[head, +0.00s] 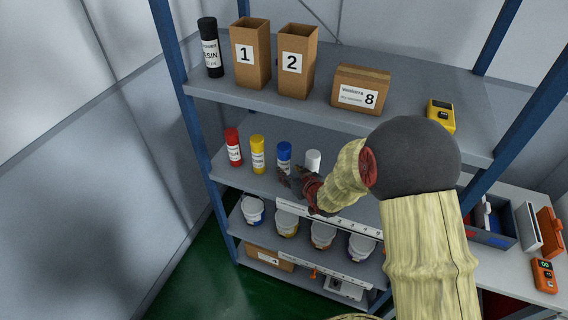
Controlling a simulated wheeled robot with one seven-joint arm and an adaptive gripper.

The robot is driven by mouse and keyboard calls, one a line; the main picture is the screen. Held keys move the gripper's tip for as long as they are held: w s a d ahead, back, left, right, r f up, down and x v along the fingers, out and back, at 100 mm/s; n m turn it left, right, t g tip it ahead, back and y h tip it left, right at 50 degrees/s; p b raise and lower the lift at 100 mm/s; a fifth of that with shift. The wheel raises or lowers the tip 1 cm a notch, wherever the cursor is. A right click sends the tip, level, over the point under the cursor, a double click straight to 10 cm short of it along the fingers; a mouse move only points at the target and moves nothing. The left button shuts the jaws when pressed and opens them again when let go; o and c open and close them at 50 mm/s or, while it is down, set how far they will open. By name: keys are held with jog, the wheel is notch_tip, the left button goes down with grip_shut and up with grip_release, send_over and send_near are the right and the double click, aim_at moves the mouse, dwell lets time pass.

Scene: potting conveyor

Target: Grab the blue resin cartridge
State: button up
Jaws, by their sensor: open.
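The blue resin cartridge (284,156) stands upright on the second shelf, between a yellow cartridge (257,154) on its left and a white cartridge (313,161) on its right. My gripper (285,178) is open, in front of the shelf at the blue cartridge's lower part. Its dark fingers overlap the cartridge's lower part in the head view. I cannot tell whether they touch it. The base of the blue cartridge is partly hidden by the fingers.
A red cartridge (233,147) stands at the shelf's left. Above are a black cartridge (210,47), cardboard boxes 1 (250,54) and 2 (296,61), box 8 (360,88) and a yellow device (441,116). Several tubs (286,223) stand below. A blue post (185,100) borders the left.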

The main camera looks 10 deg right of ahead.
aim_at(287, 167)
jog(key=shift+r+b+x, duration=0.1)
jog(key=shift+b+x, duration=0.05)
jog(key=shift+x, duration=1.1)
jog(key=shift+r+b+x, duration=0.15)
jog(key=shift+x, duration=1.15)
jog(key=shift+w+d, duration=0.1)
jog(key=c, duration=0.3)
jog(key=c, duration=0.8)
